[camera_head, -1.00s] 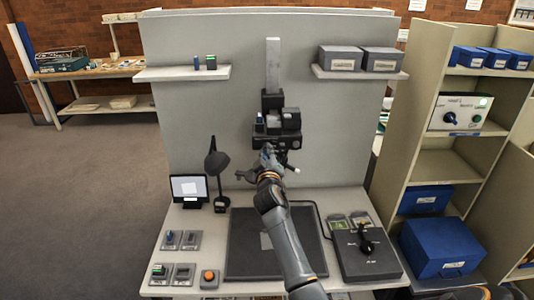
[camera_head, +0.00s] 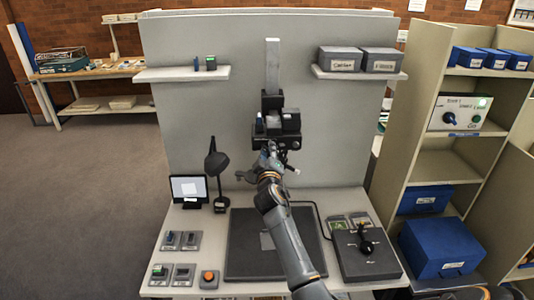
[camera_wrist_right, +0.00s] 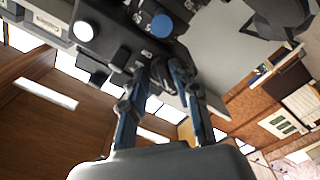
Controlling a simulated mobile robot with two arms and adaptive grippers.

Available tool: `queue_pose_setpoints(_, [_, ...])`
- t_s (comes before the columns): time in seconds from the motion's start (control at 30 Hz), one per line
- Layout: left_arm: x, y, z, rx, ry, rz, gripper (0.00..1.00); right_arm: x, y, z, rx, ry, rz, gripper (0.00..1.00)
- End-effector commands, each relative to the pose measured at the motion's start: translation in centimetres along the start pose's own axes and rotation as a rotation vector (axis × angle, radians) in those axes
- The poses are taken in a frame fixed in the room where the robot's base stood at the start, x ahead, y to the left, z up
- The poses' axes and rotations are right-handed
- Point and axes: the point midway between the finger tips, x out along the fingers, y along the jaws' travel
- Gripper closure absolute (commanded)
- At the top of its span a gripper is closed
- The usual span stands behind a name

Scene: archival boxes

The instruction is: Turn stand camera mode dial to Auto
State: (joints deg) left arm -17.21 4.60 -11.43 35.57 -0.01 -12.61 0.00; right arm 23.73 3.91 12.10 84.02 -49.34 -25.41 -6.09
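The stand camera (camera_head: 280,125) is a dark body on a vertical grey column against the panel. My right gripper (camera_head: 268,165) is just below its front. In the right wrist view the camera's dark underside (camera_wrist_right: 112,45) fills the top left, with a white round part (camera_wrist_right: 84,31), a blue round part (camera_wrist_right: 161,26) and small white lettering. There my right gripper (camera_wrist_right: 166,73) has its fingertips close together at the camera's lower edge, by the lettering. The dial is not clearly seen; the fingertips may cover it. I cannot tell whether they grip it.
Below is a dark base mat (camera_head: 243,250), with a control box (camera_head: 365,262) at right and a monitor (camera_head: 188,190) and lamp (camera_head: 215,170) at left. Shelves (camera_head: 182,73) flank the column above. A cabinet (camera_head: 420,140) with blue boxes stands at right.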

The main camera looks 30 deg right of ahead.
Motion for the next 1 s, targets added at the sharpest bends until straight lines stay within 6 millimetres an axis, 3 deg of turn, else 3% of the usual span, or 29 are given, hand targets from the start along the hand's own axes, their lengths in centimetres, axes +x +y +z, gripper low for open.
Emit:
queue_pose_setpoints(0.33, [0.0, -0.1, 0.1, 0.001, -0.002, -0.002, 1.00, -0.1, -0.2, 0.0, 0.002, -0.001, -0.003, 0.66])
queue_pose_setpoints(0.47, [0.0, -0.1, 0.1, 0.001, -0.001, -0.001, 1.00, -1.1, -0.3, 0.1, 0.002, 0.000, -0.005, 0.66])
queue_pose_setpoints(1.0, [0.0, 0.0, 0.0, 0.000, 0.000, 0.000, 1.00, -11.0, -0.3, 0.0, 0.001, 0.001, -0.005, 0.66])
